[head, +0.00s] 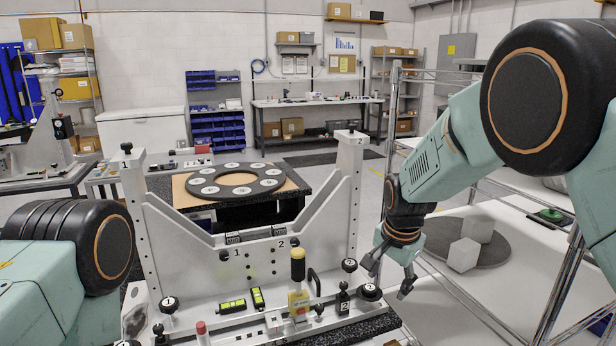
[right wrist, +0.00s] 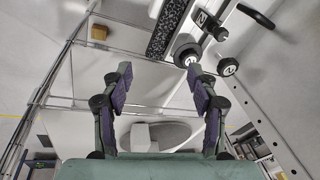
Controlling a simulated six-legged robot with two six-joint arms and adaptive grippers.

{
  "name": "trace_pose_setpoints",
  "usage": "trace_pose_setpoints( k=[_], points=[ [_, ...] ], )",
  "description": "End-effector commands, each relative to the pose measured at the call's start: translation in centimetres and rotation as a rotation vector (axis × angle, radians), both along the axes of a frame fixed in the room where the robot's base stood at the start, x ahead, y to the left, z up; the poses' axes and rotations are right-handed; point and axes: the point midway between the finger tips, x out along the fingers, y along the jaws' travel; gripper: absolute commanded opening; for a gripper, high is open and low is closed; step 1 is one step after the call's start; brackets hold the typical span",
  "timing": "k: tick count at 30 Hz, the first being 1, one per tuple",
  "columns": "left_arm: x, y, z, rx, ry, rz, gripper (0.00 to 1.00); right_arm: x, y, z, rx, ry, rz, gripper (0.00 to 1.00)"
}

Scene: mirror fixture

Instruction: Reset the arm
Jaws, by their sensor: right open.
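My right arm comes in from the right in the head view. Its gripper (head: 388,278) hangs downward, open and empty, just right of the white mirror fixture (head: 250,262). In the right wrist view the gripper (right wrist: 158,82) shows its two fingers spread wide with nothing between them. My left arm shows at the left edge of the head view only as a teal link and dark joint; its gripper is out of view.
On the right, white blocks (head: 463,254) sit on a grey round plate (head: 490,245), beside chrome rack posts.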

Motion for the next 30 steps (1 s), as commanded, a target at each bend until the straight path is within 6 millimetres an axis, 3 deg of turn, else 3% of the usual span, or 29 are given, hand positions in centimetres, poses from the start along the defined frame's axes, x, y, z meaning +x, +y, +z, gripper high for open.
trace_pose_setpoints(
  k=[5,11,15,21,30],
  points=[
    [0.0,0.0,-0.9,0.0,0.0,0.0,0.59,-1.0,-1.3,-4.6,-0.065,-0.088,0.184,0.59],
    [0.0,0.0,-4.0,0.0,0.0,0.0,0.59,-6.3,-3.4,-14.9,-0.163,-0.139,0.438,0.59],
    [0.0,0.0,-6.7,0.0,0.0,0.0,0.59,-12.1,-4.6,-22.1,-0.215,-0.137,0.592,0.59],
    [0.0,0.0,-10.7,0.0,0.0,0.0,0.59,-22.1,-5.6,-30.6,-0.24,-0.085,0.759,0.59],
    [0.0,0.0,-16.7,0.0,0.0,0.0,0.59,-38.0,-6.1,-39.4,-0.145,0.12,0.826,0.59]
  ],
)
